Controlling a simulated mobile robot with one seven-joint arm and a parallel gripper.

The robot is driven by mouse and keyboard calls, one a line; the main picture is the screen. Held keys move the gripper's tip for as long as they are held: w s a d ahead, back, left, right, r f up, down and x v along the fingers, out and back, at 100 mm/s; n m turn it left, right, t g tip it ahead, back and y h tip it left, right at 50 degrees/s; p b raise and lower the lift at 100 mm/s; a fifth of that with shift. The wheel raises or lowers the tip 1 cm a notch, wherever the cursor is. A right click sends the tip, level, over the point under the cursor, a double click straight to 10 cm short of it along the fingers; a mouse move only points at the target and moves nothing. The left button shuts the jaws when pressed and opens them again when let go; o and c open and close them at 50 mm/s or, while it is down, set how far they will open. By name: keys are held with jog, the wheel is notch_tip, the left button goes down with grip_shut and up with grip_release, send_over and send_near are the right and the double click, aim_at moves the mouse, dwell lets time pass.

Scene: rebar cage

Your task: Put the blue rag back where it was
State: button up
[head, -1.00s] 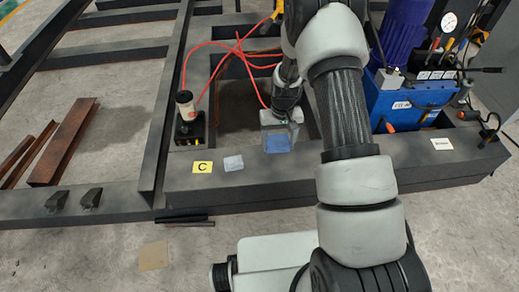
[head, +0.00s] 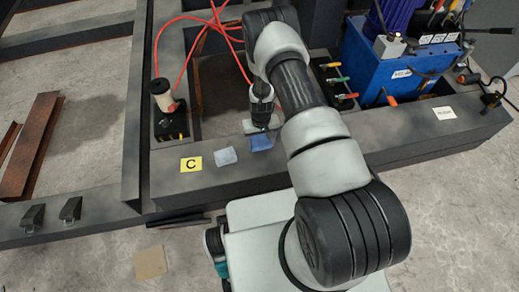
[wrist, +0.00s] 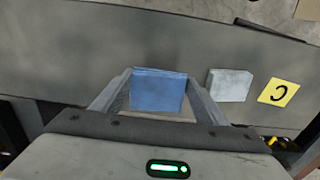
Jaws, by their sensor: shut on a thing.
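The blue rag (head: 262,143) is a small flat blue square at the dark steel beam (head: 380,140), right of a pale grey rag (head: 226,156). In the wrist view the blue rag (wrist: 158,92) sits between the two fingers of my gripper (wrist: 158,78), which is shut on it. In the head view my gripper (head: 258,131) points down over the beam, and the arm partly hides it. I cannot tell whether the rag touches the beam's top. The grey rag (wrist: 229,85) lies apart from the fingers in the wrist view.
A yellow card marked C (head: 191,164) lies on the beam left of the grey rag. A blue hydraulic unit (head: 385,68) stands at the right. Tool handles with coloured ends (head: 338,80) are near the arm.

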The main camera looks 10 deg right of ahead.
aim_at(261, 154)
jog(key=shift+f+b, duration=0.7)
jog(key=shift+f, duration=2)
jog(key=shift+f, duration=0.15)
jog(key=o, duration=1)
